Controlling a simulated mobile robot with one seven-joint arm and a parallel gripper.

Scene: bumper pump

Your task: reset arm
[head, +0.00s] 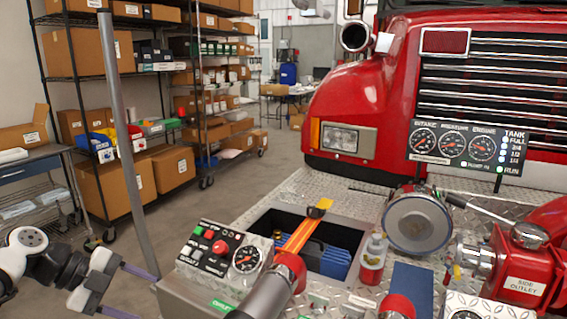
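My gripper (140,295) is at the lower left, left of the red truck's bumper (335,210) and its control panel. Its two thin fingers are spread apart with nothing between them. The lower finger runs down to the bottom edge of the picture. White and black links of my arm show behind it at the left edge. The gripper appears apart from the bumper and the panel.
A grey upright pole (125,150) stands behind my gripper. The control panel (222,249) has a red knob and a gauge. An open bay holds a blue item (328,262); a bottle (373,258) stands beside it. Shelves with boxes (105,180) line the left. Floor between is clear.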

